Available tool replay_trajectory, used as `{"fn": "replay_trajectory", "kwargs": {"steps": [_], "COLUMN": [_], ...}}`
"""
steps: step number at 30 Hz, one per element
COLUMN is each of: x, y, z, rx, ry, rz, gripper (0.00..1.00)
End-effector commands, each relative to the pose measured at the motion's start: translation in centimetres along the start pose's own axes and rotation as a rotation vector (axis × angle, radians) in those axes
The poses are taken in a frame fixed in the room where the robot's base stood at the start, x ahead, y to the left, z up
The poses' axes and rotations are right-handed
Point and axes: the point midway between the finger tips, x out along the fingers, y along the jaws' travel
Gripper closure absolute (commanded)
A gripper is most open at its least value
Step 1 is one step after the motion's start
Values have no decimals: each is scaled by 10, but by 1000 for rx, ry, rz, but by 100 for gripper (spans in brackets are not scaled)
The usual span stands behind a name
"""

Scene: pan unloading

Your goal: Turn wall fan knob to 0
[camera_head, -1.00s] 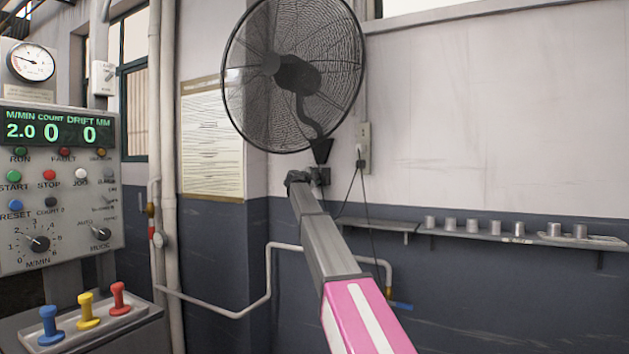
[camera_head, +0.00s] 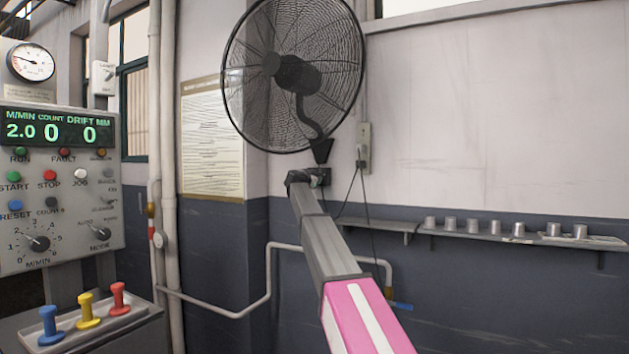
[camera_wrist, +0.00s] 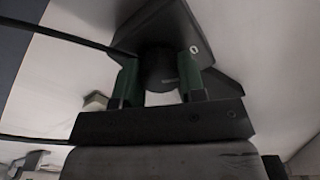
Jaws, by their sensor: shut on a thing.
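The wall fan (camera_head: 290,75) is mounted high on the wall, with a dark box below its bracket (camera_head: 322,151). My arm reaches up to this box, and my gripper (camera_head: 303,178) is at it. In the wrist view my gripper (camera_wrist: 160,85) has a green finger on each side of a dark round knob (camera_wrist: 158,68) and is shut on it. The dark plate behind the knob carries a "0" mark (camera_wrist: 194,49). A small light mark shows on the knob's lower part; I cannot tell clearly where the knob points.
A control panel (camera_head: 60,245) with buttons and dials stands at the left, with colored pegs in a tray (camera_head: 88,325) below it. Pipes run beside it. A wall shelf (camera_head: 460,233) with several metal cups is at the right. A cable hangs near the fan box.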

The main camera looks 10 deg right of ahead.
Motion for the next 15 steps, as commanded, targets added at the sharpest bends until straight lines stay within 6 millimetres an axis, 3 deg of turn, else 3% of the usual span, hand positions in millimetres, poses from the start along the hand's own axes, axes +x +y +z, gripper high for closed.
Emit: {"fn": "replay_trajectory", "kwargs": {"steps": [15], "x": [-1], "y": [1], "z": [1], "rx": [-36], "ry": [-1], "rz": [1], "gripper": [86]}}
